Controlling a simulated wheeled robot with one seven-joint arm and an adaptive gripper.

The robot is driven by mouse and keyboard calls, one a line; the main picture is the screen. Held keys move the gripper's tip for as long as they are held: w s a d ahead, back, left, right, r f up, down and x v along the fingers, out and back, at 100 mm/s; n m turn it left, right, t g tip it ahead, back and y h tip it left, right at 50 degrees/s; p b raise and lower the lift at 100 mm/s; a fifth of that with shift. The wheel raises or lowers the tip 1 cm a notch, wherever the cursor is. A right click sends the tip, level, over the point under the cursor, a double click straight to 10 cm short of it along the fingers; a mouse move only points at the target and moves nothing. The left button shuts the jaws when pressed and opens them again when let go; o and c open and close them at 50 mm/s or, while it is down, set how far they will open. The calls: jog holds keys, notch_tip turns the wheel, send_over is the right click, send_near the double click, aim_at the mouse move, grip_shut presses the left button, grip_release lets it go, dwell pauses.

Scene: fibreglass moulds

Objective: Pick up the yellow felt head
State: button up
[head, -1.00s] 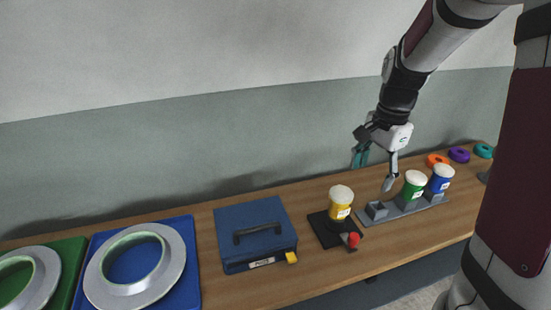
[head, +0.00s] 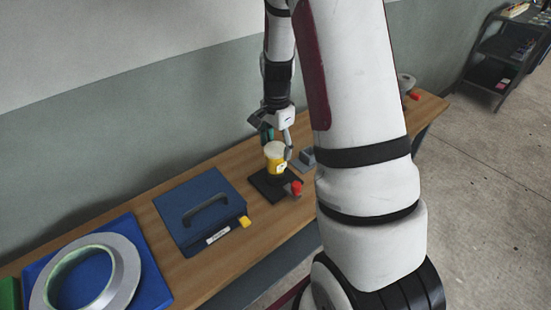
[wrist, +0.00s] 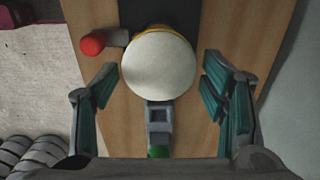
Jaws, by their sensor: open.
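The yellow felt head (head: 275,162) is a yellow cylinder with a pale white top and a small white label. It stands upright on a black base plate (head: 261,186) that has a red knob (head: 296,187). In the wrist view the pale round top of the felt head (wrist: 158,66) lies between my open fingers. My gripper (head: 277,143) is open, with its fingers on either side of the top of the felt head. In the wrist view my gripper (wrist: 162,95) shows a gap between each finger and the head, so it is not touching.
A blue case (head: 203,211) with a handle and a yellow latch lies left of the base plate. A grey holder (head: 307,157) stands behind it, partly hidden by my arm. A blue mould with a pale ring (head: 122,270) is at the far left.

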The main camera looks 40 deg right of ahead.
aim_at(276, 163)
jog(key=f, duration=0.2)
jog(key=f+p, duration=0.1)
jog(key=f, duration=0.1)
jog(key=shift+s+a, duration=0.1)
jog(key=shift+a, duration=0.15)
jog(key=shift+f, duration=0.6)
jog(key=c, duration=1.3)
